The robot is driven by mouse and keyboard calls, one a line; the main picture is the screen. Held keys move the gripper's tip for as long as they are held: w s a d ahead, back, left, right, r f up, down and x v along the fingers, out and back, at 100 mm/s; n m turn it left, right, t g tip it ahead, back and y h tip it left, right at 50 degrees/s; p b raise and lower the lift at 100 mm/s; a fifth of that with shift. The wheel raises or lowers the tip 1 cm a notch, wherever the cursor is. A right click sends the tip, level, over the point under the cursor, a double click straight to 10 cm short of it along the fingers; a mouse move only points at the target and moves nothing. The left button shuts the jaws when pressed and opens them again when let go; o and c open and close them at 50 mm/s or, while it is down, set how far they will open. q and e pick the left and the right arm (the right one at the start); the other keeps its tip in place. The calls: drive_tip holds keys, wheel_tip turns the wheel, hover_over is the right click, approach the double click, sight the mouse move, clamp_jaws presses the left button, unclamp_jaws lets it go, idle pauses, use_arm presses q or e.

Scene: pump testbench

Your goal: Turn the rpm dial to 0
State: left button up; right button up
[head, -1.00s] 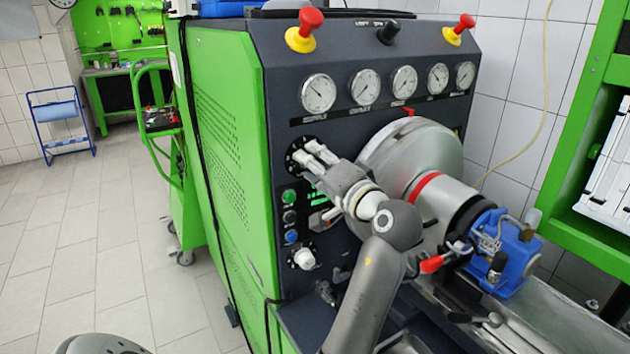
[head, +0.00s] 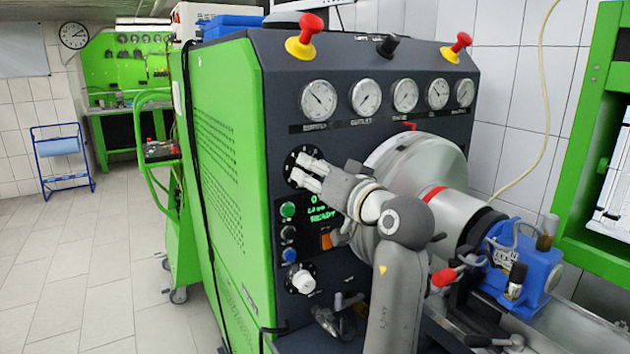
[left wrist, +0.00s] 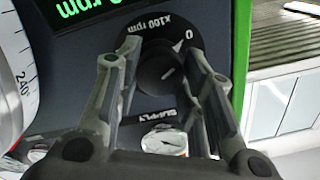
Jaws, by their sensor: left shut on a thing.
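The rpm dial (left wrist: 160,72) is a round black knob on a black plate marked "x100 rpm" and "0". In the left wrist view its white pointer line points up and right, toward the 0 mark. My left gripper (head: 306,173) is at the dial on the dark panel, and its fingers also show in the left wrist view (left wrist: 165,75), one on each side of the knob, shut on it. In the head view the fingers cover part of the dial plate (head: 292,160). The green display (head: 322,212) shows a 0 and "READY". My right gripper is out of view.
Green, black and blue buttons (head: 288,232) and a white knob (head: 303,280) sit below the dial. Several gauges (head: 365,97) and red-yellow emergency stops (head: 306,35) are above. A large metal cylinder (head: 440,165) and blue clamp (head: 525,265) stand right.

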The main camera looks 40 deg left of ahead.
use_arm(q)
drive_tip(key=shift+f, duration=0.15)
drive_tip(key=o, duration=1)
drive_tip(key=shift+o, duration=0.2)
